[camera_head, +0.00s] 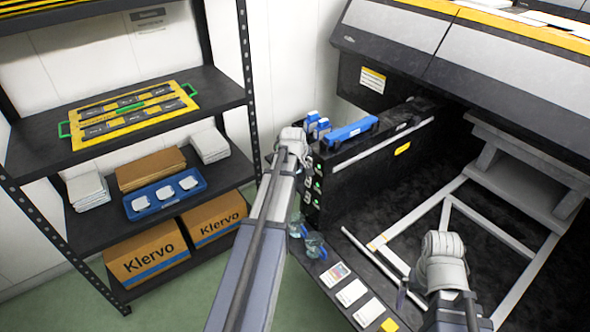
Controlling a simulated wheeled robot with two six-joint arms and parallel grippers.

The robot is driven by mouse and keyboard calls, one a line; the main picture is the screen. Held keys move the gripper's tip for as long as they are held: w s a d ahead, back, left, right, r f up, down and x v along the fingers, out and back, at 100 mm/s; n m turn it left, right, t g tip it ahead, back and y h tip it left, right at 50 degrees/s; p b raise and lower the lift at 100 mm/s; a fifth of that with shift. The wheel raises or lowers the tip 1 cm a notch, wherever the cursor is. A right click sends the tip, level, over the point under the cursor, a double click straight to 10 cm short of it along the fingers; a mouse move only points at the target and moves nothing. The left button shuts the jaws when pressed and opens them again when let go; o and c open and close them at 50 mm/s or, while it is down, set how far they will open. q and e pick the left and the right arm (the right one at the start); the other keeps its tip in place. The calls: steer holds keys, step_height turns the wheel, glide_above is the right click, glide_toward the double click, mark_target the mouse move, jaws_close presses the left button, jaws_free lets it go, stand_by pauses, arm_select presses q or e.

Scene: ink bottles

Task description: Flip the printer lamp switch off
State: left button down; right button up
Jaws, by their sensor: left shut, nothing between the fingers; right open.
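The printer (470,60) is the large grey and black machine at the right. A black unit with a blue handle (350,131) stands out at its left side. Its narrow front panel (319,188) carries a column of small green-lit controls. I cannot tell which of these is the lamp switch, or how it is set. My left gripper (294,143) is shut and empty, beside the upper left part of this panel; contact cannot be told. My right gripper (442,246) is open and empty over the printer's lower frame.
A black shelf rack (247,60) at the left holds a yellow tray (130,120), a blue tray (163,199) and cardboard boxes (146,254). Clear bottles (314,245) and white cards (351,292) sit on the ledge below the panel. Green floor is open between rack and printer.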

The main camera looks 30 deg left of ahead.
arm_select(q)
steer(key=shift+w+d+f, duration=0.2)
steer(key=shift+w+d, duration=0.05)
steer(key=shift+w, duration=0.35)
steer(key=shift+w+d+f+t+b, duration=0.15)
steer(key=shift+t+b, duration=0.15)
steer(key=shift+b, duration=0.2)
steer(key=shift+r+p, duration=0.8)
steer(key=shift+r, duration=0.05)
